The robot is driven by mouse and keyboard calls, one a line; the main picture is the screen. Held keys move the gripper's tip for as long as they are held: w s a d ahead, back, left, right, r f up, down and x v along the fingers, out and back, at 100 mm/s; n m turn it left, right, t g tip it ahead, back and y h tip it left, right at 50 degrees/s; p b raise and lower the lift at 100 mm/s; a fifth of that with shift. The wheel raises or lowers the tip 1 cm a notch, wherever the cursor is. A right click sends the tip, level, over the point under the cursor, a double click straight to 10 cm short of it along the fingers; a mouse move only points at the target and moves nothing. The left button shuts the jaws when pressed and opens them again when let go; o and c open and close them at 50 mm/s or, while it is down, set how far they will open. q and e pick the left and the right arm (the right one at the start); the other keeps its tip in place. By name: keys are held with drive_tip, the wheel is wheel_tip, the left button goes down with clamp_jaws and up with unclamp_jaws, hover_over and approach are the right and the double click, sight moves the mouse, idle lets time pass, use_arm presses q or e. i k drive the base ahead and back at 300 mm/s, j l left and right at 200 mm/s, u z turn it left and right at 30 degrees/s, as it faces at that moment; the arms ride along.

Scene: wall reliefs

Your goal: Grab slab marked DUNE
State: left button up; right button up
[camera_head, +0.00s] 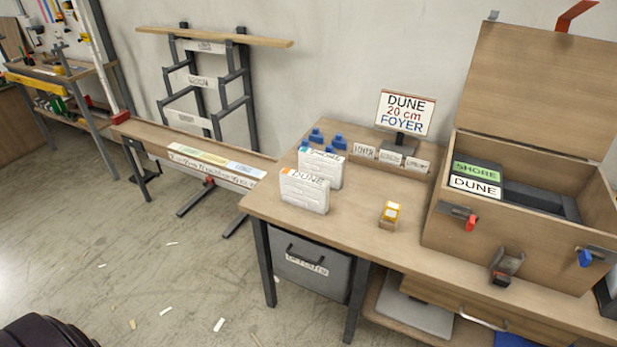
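A white slab marked DUNE (304,193) stands upright on the wooden workbench (350,236), near its left front edge. A similar white slab marked SHORE (322,167) stands just behind it, partly hidden by it. The word DUNE also shows on a white label (474,187) inside the open wooden chest, below a green SHORE label (477,172). A small sign (405,112) at the back of the bench reads DUNE, 20 cm, FOYER. Neither of my grippers is in view.
The open wooden chest (500,243) fills the bench's right side. A low bench (150,140) and rack (207,75) are left. Scraps litter the otherwise open floor (150,250).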

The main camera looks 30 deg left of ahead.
sight(307, 192)
drive_tip(key=i+j+z, duration=0.25)
drive_tip(key=i, duration=0.25)
drive_tip(key=i+j+z, duration=0.25)
drive_tip(key=i, duration=0.25)
